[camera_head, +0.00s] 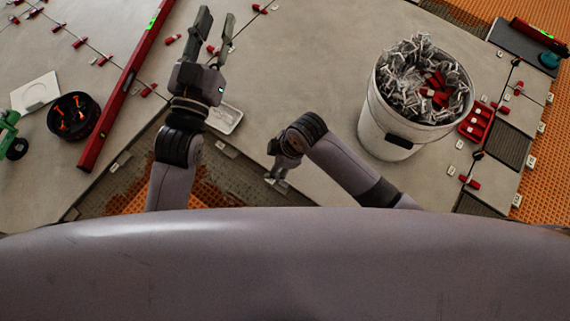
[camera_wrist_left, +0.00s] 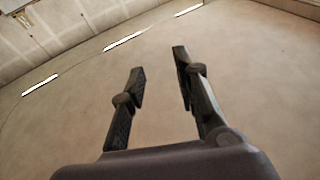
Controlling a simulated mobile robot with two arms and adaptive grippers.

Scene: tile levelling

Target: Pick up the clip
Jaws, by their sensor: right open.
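Small white clips stand along the tile seams; one (camera_head: 460,144) is right of the bucket, and more lie in the white bucket (camera_head: 378,135) with several red wedges. I cannot tell which clip is meant. My left gripper (camera_head: 217,18) is open and empty above the tiles at the upper left, away from the bucket. Its two spread fingers also show in the left wrist view (camera_wrist_left: 158,75), with only bare surface behind them. My right gripper (camera_head: 276,180) points down near the tile edge, left of the bucket; its fingers are small and partly hidden by its wrist.
A long red level (camera_head: 127,85) lies at the left, beside a black bowl (camera_head: 74,116) with orange-handled items. A small metal tray (camera_head: 225,117) lies under my left wrist. A red tray (camera_head: 476,122) stands right of the bucket. The middle tile (camera_head: 300,60) is mostly clear.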

